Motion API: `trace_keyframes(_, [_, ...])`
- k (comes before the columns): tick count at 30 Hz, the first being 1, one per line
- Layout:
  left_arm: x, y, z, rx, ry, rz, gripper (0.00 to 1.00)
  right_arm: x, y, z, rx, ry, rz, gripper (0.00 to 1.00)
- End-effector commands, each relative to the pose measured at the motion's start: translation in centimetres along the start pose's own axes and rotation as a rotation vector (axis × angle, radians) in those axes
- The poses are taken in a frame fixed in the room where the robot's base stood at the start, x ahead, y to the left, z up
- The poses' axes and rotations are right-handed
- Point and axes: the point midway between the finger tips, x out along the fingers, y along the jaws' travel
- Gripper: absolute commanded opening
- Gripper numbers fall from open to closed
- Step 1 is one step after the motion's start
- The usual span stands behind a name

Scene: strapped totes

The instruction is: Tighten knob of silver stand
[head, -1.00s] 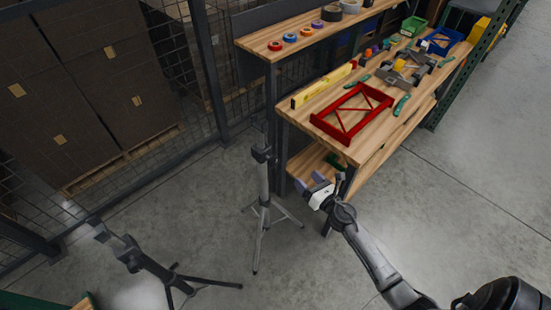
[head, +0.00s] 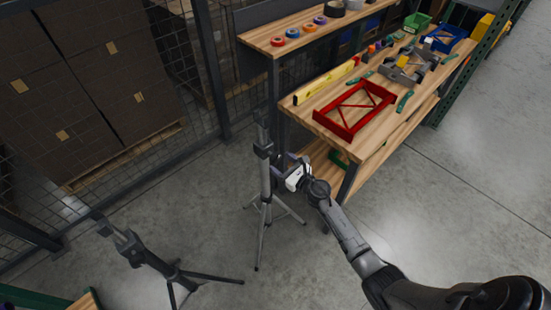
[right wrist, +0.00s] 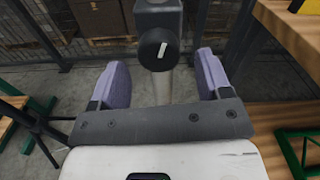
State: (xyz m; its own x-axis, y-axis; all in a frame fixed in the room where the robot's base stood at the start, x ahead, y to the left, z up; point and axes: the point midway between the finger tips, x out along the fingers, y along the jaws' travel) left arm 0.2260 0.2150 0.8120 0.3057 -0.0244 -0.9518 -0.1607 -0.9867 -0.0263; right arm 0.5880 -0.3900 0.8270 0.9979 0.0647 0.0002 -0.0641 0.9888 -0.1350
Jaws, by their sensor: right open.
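The silver stand (head: 265,187) is an upright tripod with splayed legs, left of the workbench. Its dark collar (head: 263,149) sits partway up the pole. In the right wrist view, the round black knob (right wrist: 153,50) with a white mark faces me on the collar, in front of the silver pole (right wrist: 162,88). My right gripper (head: 281,168) is beside the pole, just below the collar. In the right wrist view it (right wrist: 162,78) is open, its two purple-grey fingers on either side of the pole and slightly below the knob, holding nothing. My left gripper is not in view.
A black tripod stand (head: 172,270) is at lower left. The wooden workbench (head: 312,108) to the right carries a red frame (head: 352,110), a yellow level (head: 325,82) and tools. A wire mesh fence (head: 188,85) is behind the stand. Floor at right is open.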

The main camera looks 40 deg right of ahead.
Motion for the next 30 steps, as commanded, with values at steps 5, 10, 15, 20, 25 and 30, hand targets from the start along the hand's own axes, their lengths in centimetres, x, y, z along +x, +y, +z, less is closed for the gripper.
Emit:
trace_keyframes(5, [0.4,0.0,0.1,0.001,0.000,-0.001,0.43,2.3,0.0,0.0,0.001,-0.001,0.000,0.71])
trace_keyframes(10, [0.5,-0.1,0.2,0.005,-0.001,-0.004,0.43,3.3,0.0,0.0,0.001,0.000,0.001,0.71])
trace_keyframes(15, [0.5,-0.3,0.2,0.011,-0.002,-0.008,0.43,3.7,0.0,0.0,0.001,0.000,0.001,0.71])
trace_keyframes(20, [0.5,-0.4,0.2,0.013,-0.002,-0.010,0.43,3.7,0.0,0.0,0.000,0.000,0.001,0.71])
trace_keyframes(25, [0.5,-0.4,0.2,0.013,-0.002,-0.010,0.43,3.7,0.0,0.0,0.001,0.000,0.001,0.62])
trace_keyframes(30, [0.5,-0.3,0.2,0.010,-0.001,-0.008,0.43,3.7,0.0,0.0,0.000,0.000,0.001,0.45])
